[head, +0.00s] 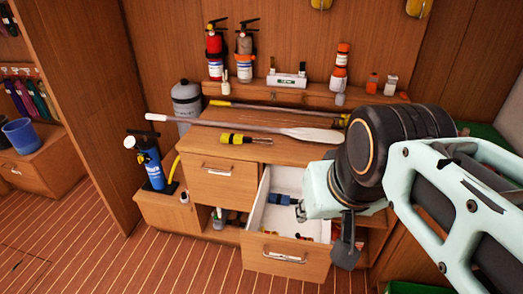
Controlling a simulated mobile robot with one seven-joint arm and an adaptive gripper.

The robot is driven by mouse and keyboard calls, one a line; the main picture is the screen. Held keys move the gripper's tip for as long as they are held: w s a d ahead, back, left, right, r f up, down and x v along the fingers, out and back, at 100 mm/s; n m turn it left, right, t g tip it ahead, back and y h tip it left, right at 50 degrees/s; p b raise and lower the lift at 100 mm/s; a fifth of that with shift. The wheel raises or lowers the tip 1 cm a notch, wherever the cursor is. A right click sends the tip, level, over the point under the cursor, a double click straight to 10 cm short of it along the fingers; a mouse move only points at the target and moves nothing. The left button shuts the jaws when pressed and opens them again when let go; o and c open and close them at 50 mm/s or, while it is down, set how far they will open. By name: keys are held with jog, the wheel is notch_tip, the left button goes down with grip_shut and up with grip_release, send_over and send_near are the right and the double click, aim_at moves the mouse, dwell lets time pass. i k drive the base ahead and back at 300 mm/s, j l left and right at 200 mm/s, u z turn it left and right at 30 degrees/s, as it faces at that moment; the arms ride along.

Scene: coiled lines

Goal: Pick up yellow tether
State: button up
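A short yellow and black bundle (238,138), which looks like the yellow tether, lies on the wooden counter, left of its middle and in front of the long paddle. It is in plain view and nothing touches it. My arm reaches in from the right. My gripper (345,254) points down at the right side of the open drawer, well to the right of the yellow bundle and lower in the picture. Its fingers are small and dark, and I cannot tell whether they are apart. I see nothing held in it.
A white-lined drawer (256,213) stands open below the counter, with a blue bundle (281,199) and small items inside. A paddle (245,127) lies along the counter. Fire extinguishers (215,42) and bottles stand on the raised shelf behind. A blue pump (152,168) stands at the left.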

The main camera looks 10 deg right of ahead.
aim_at(228, 138)
jog(key=i+j+z, duration=0.7)
jog(key=k, duration=0.1)
